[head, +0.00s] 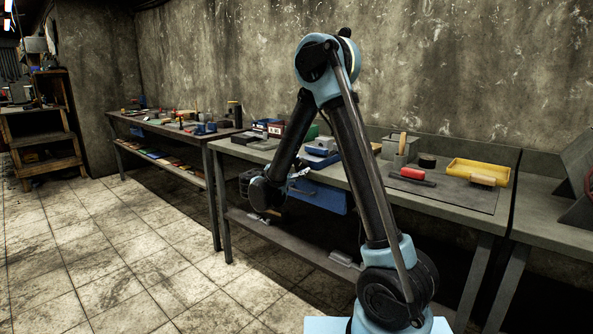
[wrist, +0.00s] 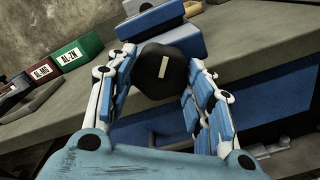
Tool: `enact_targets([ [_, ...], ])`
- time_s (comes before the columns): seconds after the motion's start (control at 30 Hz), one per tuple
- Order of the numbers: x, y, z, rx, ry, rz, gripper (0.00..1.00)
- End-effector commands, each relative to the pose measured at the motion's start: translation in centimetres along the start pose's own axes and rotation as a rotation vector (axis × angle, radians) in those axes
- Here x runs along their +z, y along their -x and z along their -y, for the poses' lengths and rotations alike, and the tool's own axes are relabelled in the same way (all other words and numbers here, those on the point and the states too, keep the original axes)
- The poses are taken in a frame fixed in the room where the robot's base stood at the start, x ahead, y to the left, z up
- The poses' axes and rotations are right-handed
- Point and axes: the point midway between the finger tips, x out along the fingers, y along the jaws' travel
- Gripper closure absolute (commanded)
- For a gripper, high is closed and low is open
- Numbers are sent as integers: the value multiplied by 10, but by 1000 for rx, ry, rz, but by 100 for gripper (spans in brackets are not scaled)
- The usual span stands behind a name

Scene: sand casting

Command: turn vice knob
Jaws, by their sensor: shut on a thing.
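The vice knob (wrist: 162,75) is black and rounded, with a short white bar mark that stands slightly tilted on its face. It shows in the wrist view in front of the blue vice (wrist: 165,22), at the bench's front edge. My gripper (wrist: 161,68) has its left and right fingers on either side of the knob and is shut on it. In the head view my arm reaches down to the bench front, and the knob cannot be made out there. The blue vice (head: 322,146) shows on the bench top, partly behind my arm.
A blue drawer (head: 325,198) hangs under the bench, right of my gripper. Green and red labelled boxes (wrist: 78,59) stand on the bench at left. A red-handled tool (head: 411,173) and a yellow tray (head: 478,166) lie further right. The tiled floor at left is clear.

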Motion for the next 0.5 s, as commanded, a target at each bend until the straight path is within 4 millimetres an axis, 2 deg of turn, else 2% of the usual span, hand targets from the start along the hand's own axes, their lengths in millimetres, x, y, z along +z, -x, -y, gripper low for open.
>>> enact_targets([
  [0.2, -2, 0, -1, 2, 108, -4, 76],
  [0.5, -2, 0, -1, 2, 171, -4, 76],
])
